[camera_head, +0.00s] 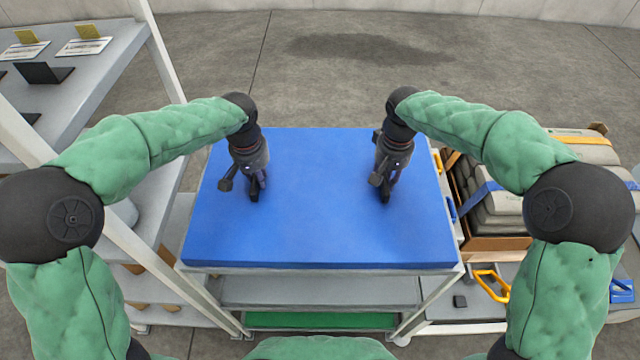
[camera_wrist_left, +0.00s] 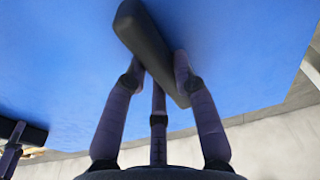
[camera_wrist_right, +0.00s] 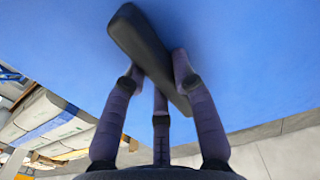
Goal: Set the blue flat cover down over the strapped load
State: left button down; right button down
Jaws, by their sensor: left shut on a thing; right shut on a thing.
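The blue flat cover (camera_head: 318,225) is a wide, level slab over the top of a light metal rack in the middle of the head view. I cannot tell whether it rests on the rack or is just above it. My left gripper (camera_head: 256,192) is shut on a dark bar handle (camera_wrist_left: 150,40) on the cover's left part. My right gripper (camera_head: 383,192) is shut on a matching handle (camera_wrist_right: 145,45) on its right part. The strapped load (camera_head: 497,210), grey sacks with blue and yellow straps, stands on the right, partly hidden by my right arm.
The rack (camera_head: 440,285) has lower shelves, one with a green panel (camera_head: 320,320). A tall grey shelf unit (camera_head: 75,90) stands close on the left. Yellow (camera_head: 492,285) and blue (camera_head: 621,291) handles lie low at the right. Open floor (camera_head: 330,80) is behind.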

aim_at(268, 140)
pick_arm(q)
jog(key=shift+w+r, duration=0.1)
jog(key=shift+r, duration=0.1)
pick_arm(e)
jog(key=shift+r, duration=0.2)
